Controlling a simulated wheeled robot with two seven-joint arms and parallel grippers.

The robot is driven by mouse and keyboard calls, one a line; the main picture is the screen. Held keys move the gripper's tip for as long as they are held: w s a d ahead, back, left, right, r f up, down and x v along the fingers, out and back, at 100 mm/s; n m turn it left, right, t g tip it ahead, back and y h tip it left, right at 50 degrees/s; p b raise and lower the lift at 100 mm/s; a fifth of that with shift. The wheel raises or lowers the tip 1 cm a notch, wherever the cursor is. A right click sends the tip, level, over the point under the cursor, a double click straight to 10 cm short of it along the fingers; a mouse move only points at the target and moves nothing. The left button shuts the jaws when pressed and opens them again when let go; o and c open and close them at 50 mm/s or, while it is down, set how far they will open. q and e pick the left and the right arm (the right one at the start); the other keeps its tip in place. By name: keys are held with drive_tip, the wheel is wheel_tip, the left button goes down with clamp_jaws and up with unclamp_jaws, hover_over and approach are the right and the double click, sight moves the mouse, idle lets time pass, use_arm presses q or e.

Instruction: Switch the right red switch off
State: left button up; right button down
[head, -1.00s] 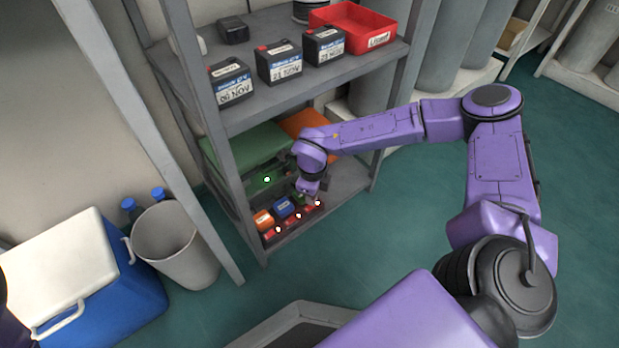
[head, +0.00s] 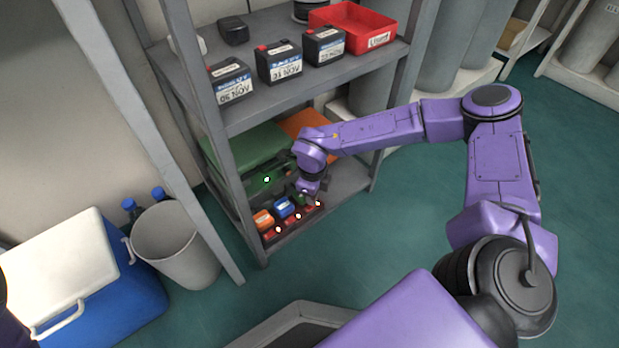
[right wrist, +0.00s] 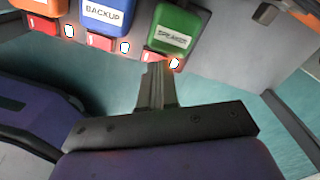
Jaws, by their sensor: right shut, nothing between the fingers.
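A small panel on the bottom shelf holds three coloured boxes with a red switch at each front. The right red switch (right wrist: 163,60) sits below the green box (right wrist: 173,30) in the right wrist view, with a white light dot beside it. The same switch shows small in the head view (head: 311,207). My right gripper (right wrist: 156,70) is shut and empty, its tips at the lower edge of the right red switch. I cannot tell whether they touch it. In the head view my right gripper (head: 307,190) reaches in over the panel's right end. My left gripper is not in view.
The middle red switch (right wrist: 101,42) is under the blue box (right wrist: 107,14); the left one (right wrist: 43,25) is under the orange box. The upper shelf (head: 300,85) is above my wrist, and a shelf post (head: 240,190) stands left. A green case (head: 243,150) lies behind the panel.

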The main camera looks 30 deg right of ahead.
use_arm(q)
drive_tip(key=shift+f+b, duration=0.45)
use_arm(e)
drive_tip(key=shift+f, duration=0.9)
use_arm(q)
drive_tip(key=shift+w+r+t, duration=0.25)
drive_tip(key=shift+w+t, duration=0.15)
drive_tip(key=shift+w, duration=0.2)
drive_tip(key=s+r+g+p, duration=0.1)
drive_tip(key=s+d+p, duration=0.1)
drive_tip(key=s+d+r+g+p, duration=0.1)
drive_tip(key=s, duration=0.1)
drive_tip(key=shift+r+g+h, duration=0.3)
use_arm(e)
wheel_tip(320, 180, up, 3)
drive_tip(key=shift+f, duration=0.15)
drive_tip(key=shift+r+p, duration=0.6)
drive_tip(key=shift+p, duration=0.2)
drive_tip(key=shift+r+p, duration=0.5)
drive_tip(key=shift+p, duration=0.05)
drive_tip(key=shift+r+p, duration=1.05)
drive_tip(key=shift+p, duration=0.2)
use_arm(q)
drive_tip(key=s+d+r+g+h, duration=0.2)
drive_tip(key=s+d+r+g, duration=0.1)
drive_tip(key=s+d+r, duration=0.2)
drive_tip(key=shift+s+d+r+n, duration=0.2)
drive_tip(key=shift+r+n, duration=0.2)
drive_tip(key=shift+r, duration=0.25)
